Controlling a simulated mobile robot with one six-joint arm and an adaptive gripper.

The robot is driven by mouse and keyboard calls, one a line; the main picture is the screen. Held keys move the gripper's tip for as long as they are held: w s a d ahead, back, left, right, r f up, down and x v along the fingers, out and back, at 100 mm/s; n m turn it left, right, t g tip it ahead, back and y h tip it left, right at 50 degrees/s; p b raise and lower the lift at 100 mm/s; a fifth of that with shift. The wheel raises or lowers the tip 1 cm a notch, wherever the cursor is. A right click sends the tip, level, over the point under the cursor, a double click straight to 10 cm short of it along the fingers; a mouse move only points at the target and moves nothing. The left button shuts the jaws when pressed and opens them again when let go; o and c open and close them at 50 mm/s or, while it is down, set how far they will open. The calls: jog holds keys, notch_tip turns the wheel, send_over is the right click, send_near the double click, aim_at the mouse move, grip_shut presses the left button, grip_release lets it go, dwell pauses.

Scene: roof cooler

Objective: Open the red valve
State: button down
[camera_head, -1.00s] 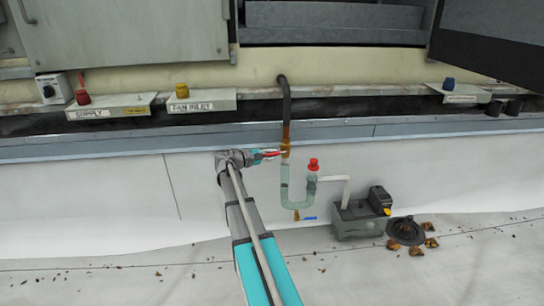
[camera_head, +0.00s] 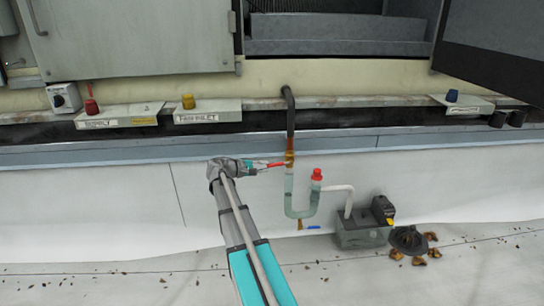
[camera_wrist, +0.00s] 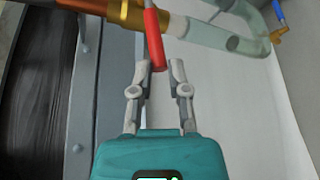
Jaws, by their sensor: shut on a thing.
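The red valve handle (camera_head: 276,165) sticks out to the left from a brass valve body (camera_head: 289,157) on the pipe, nearly level in the head view. In the wrist view the red handle (camera_wrist: 153,38) comes down from the brass body (camera_wrist: 132,12), and its free end lies between my fingertips. My gripper (camera_head: 262,168) is at that free end, left of the valve. In the wrist view my gripper (camera_wrist: 159,66) has its two grey fingers on either side of the handle tip. The exact contact is hard to see.
A clear U-shaped pipe (camera_head: 300,213) with a red cap (camera_head: 317,175) hangs below the valve. A small blue-handled valve (camera_head: 312,227) is at its bottom. A grey pump box (camera_head: 362,236) stands to the right. A metal ledge (camera_head: 200,148) runs behind; the floor at front left is open.

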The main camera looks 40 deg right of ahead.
jog(key=a+r+m+y+p, duration=0.1)
jog(key=r+m+p, duration=0.3)
jog(key=m, duration=0.5)
jog(key=w+a+r+m+g+y+p, duration=0.1)
jog(key=r+m+p, duration=0.3)
jog(key=m+p, duration=0.4)
jog(key=a+r+m+y+p, duration=0.3)
jog(key=m+p, duration=0.4)
jog(key=m, duration=0.4)
jog(key=shift+w+r+y, duration=0.3)
jog(key=shift+r, duration=0.6)
jog(key=shift+d+f, duration=0.1)
jog(key=shift+f, duration=0.05)
